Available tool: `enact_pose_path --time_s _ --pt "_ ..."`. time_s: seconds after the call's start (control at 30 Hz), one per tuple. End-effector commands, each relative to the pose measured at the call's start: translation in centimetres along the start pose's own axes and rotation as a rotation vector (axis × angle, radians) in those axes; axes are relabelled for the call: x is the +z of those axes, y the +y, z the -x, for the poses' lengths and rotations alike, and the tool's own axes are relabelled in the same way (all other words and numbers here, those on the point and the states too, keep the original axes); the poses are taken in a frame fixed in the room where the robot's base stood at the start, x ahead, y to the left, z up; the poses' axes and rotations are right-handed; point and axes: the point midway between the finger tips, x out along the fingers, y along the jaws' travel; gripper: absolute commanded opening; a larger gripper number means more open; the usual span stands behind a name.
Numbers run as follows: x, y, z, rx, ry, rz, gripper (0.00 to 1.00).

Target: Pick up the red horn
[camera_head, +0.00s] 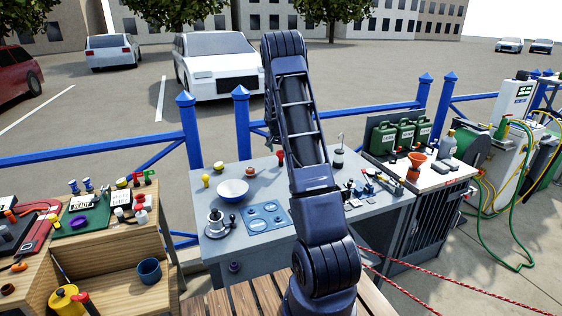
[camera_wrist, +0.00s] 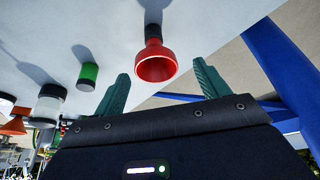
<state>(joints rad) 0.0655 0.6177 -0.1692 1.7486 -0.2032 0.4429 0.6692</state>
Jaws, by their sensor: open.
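The red horn (camera_wrist: 156,66) is in the wrist view, with a wide red bell and a dark body behind it. It stands on the pale grey table top, its bell toward the camera. In the head view a small red-topped thing (camera_head: 280,156) at the table's far edge, just left of my arm, looks like the same horn. My gripper (camera_wrist: 161,72) is open, with one green finger on each side of the bell and a visible gap on both sides. In the head view my arm hides most of the gripper.
A green-topped cylinder (camera_wrist: 88,74) and a white jar (camera_wrist: 48,104) stand left of the horn in the wrist view. A white bowl (camera_head: 233,191) and a blue burner plate (camera_head: 264,216) are on the grey table. A blue railing post (camera_head: 242,122) rises behind it.

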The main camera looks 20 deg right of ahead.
Motion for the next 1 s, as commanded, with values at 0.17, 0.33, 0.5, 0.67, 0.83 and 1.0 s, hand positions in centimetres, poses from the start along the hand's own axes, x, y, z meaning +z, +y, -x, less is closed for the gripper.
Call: enact_pose_path --time_s 0.17,0.33,0.5,0.67,0.83,1.0 --pt "0.4 0.2 -1.4 0.001 -0.002 0.001 0.74" --pt "0.8 0.4 -3.8 0.001 -0.002 0.001 0.74" --pt "0.7 0.4 -5.1 0.001 0.000 0.000 0.74" --pt "0.7 0.4 -5.1 0.000 0.000 0.000 0.74" --pt "0.7 0.4 -5.1 0.000 0.000 0.001 0.47" --pt "0.7 0.4 -5.0 0.000 0.000 0.001 0.23"
